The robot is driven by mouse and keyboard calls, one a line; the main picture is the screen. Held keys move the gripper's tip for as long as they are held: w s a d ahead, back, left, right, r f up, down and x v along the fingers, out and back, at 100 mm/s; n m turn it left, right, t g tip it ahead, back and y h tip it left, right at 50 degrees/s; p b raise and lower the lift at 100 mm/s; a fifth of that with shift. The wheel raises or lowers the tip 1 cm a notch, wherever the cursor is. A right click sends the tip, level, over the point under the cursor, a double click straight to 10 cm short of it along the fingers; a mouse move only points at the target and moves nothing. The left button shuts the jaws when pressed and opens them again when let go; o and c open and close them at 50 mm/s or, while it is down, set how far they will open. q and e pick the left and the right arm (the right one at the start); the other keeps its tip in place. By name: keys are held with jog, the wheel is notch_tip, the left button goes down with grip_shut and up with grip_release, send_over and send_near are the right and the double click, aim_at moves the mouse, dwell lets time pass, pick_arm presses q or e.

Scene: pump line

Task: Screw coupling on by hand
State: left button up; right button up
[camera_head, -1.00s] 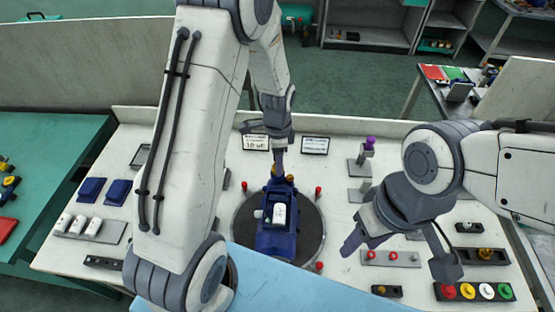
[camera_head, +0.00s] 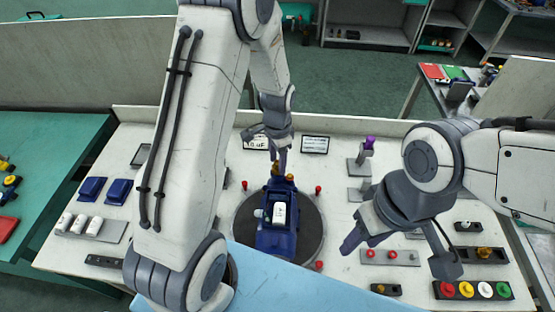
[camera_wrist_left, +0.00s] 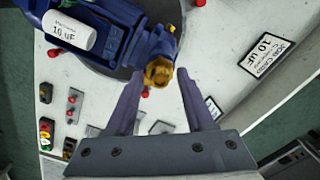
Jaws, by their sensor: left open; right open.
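The blue pump (camera_head: 276,240) lies on the round dark turntable (camera_head: 314,225) in the middle of the bench, with a white capacitor (camera_head: 279,213) on top, marked 10 uF in the left wrist view (camera_wrist_left: 70,31). A brass coupling (camera_wrist_left: 158,72) sits at the pump's end. My left gripper (camera_wrist_left: 152,84) is open, its fingers on either side of the coupling in the left wrist view; contact cannot be told. It also shows in the head view (camera_head: 279,165) above the pump's far end. My right gripper (camera_head: 395,250) is open and empty over the bench's right side.
Red pegs stand around the turntable. A strip of coloured caps (camera_head: 474,291) and a plate with red knobs (camera_head: 389,257) lie at right. Blue covers (camera_head: 105,190) and a tray of white capacitors (camera_head: 88,226) lie at left. Two job cards stand at the back.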

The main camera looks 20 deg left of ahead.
pick_arm(q)
jog(key=n, duration=0.3)
jog(key=shift+r+p, duration=0.1)
jog(key=shift+p, duration=0.2)
jog(key=shift+c, duration=0.2)
grip_shut()
jog(key=shift+m, duration=1.7)
